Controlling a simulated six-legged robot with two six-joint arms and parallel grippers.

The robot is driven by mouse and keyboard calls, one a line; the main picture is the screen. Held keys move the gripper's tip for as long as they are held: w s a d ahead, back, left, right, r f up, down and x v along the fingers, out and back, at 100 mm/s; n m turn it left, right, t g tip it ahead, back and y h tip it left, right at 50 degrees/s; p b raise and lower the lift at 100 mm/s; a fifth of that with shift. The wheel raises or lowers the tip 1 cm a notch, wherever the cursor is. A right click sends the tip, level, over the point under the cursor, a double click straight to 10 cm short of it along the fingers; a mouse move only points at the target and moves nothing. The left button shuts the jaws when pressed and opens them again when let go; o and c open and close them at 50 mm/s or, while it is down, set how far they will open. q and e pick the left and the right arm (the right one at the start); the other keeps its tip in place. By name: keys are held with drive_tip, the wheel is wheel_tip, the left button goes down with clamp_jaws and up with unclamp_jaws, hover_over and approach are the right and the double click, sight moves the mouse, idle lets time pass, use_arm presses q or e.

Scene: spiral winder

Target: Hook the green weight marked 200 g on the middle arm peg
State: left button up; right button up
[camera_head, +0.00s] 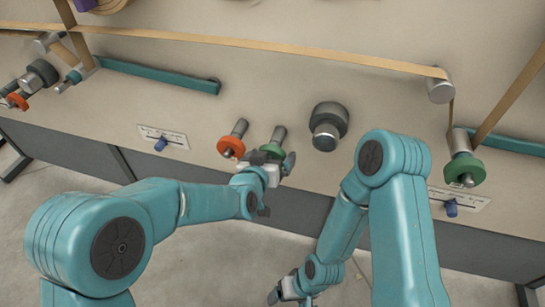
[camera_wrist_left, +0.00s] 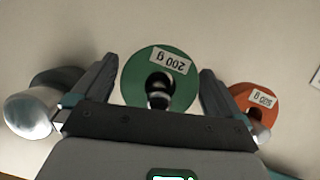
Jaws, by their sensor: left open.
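The green weight marked 200 g (camera_wrist_left: 136,84) hangs on a metal peg. It faces the left wrist camera with its label upside down. In the head view this green weight (camera_head: 272,150) is partly hidden by my left gripper (camera_head: 275,161). My left gripper (camera_wrist_left: 157,70) is open, with its fingers on either side of the weight; contact is not clear. A teal arm (camera_head: 155,76) on the panel ends at the right in a dark tip; I cannot make out a peg there. My right gripper (camera_head: 284,290) is low in the picture, away from the panel, its jaws unclear.
An orange weight (camera_head: 231,147) hangs just left of the green one; it also shows in the left wrist view (camera_wrist_left: 254,101). A dark-and-silver knob (camera_head: 328,126) is close on the right. Another green weight (camera_head: 464,169) hangs far right. A tan web (camera_head: 260,49) crosses above.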

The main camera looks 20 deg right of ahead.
use_arm(q)
drive_tip(key=shift+w+d+f, duration=0.25)
drive_tip(key=shift+w+d, duration=0.15)
drive_tip(key=shift+w, duration=0.1)
drive_tip(key=c, duration=1.7)
